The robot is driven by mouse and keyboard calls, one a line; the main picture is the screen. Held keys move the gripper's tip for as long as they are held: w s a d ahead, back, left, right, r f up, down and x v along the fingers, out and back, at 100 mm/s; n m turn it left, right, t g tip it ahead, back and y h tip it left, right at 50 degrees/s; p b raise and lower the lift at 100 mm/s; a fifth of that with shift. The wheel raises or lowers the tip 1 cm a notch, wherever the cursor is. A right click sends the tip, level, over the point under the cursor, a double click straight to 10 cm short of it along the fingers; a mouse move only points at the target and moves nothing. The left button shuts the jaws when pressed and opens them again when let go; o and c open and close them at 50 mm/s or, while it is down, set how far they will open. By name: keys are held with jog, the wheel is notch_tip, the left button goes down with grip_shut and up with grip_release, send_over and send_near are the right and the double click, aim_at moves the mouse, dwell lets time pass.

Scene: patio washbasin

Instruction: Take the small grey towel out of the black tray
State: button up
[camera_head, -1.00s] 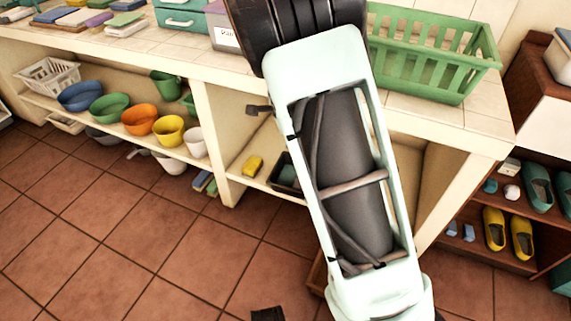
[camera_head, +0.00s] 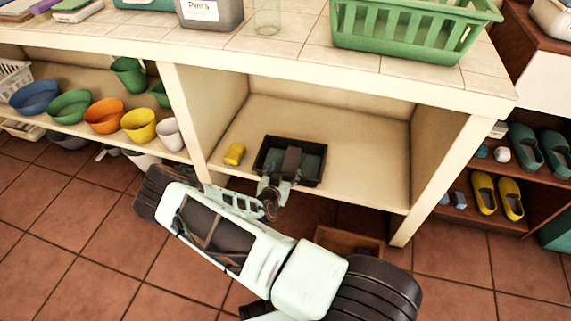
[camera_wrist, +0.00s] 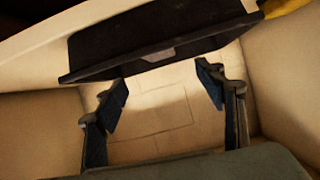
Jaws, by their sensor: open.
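The black tray (camera_head: 316,183) stands on the shelf inside the open middle compartment. A small grey towel (camera_head: 291,160) appears to lie in its middle, over darker grey-green content whose outline I cannot make out. My gripper (camera_head: 275,187) is at the tray's front left edge, and I cannot tell whether it touches. In the wrist view my gripper (camera_wrist: 165,92) is open with nothing between its fingers. The dark side of the tray (camera_wrist: 105,45) lies beyond the fingertips there, and the towel is not clearly visible.
A yellow sponge (camera_head: 234,154) lies left of the tray. The counter slab (camera_head: 300,62) roofs the compartment, with a divider (camera_head: 187,125) at left and a side wall (camera_head: 440,170) at right. The shelf right of the tray is clear. A wooden box (camera_head: 350,241) is on the floor below.

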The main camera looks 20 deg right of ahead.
aim_at(291, 160)
jog(key=shift+n, duration=0.4)
jog(key=b+x, duration=0.1)
jog(key=x, duration=0.3)
jog(key=b+x, duration=0.1)
jog(key=x, duration=0.3)
jog(key=b+x, duration=0.2)
jog(key=x, duration=0.2)
jog(key=shift+f, duration=0.4)
jog(key=shift+r, duration=0.1)
jog(key=c, duration=1.4)
